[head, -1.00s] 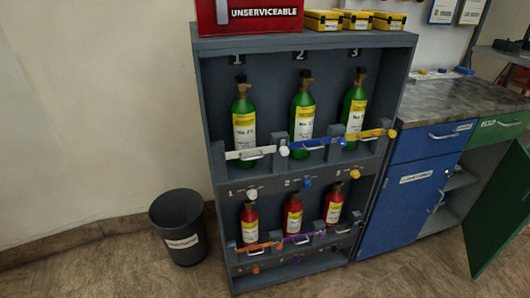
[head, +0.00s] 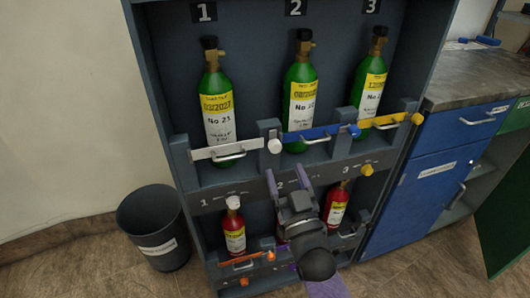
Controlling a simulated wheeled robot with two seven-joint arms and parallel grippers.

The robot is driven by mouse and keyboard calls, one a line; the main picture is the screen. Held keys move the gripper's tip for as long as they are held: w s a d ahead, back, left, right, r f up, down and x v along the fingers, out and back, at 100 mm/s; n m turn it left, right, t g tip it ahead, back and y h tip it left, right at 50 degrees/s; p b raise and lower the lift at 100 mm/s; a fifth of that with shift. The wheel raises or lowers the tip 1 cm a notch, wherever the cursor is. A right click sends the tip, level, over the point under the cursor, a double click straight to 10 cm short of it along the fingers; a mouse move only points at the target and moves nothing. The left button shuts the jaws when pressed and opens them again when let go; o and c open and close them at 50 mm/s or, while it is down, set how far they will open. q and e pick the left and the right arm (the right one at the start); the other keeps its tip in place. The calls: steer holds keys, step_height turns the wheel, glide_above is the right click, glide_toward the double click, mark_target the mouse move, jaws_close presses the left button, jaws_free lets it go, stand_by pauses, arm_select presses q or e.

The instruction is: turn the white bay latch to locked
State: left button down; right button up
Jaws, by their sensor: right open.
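The white bar (head: 226,150) spans the front of upper bay 1, across the green cylinder (head: 217,106). A round white knob (head: 274,146) sits at its right end, on the post between bays 1 and 2. Another white knob (head: 233,202) shows on the panel below bay 1, in front of the red cylinder's top. I cannot tell which knob is the latch, or its turn position. My right gripper (head: 288,175) is open and empty, below and slightly right of the upper white knob, apart from it in the picture. My left gripper is out of view.
A blue bar (head: 318,134) and a yellow bar (head: 386,121) cross bays 2 and 3. My right arm hides part of the lower shelf. A dark bin (head: 153,228) stands left of the rack; a blue cabinet (head: 421,185) stands to the right. Floor shows between bin and rack.

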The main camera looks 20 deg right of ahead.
mark_target(277, 149)
steer(key=b+x, duration=0.1)
steer(key=x, duration=0.4)
steer(key=shift+w, duration=0.3)
jaws_close()
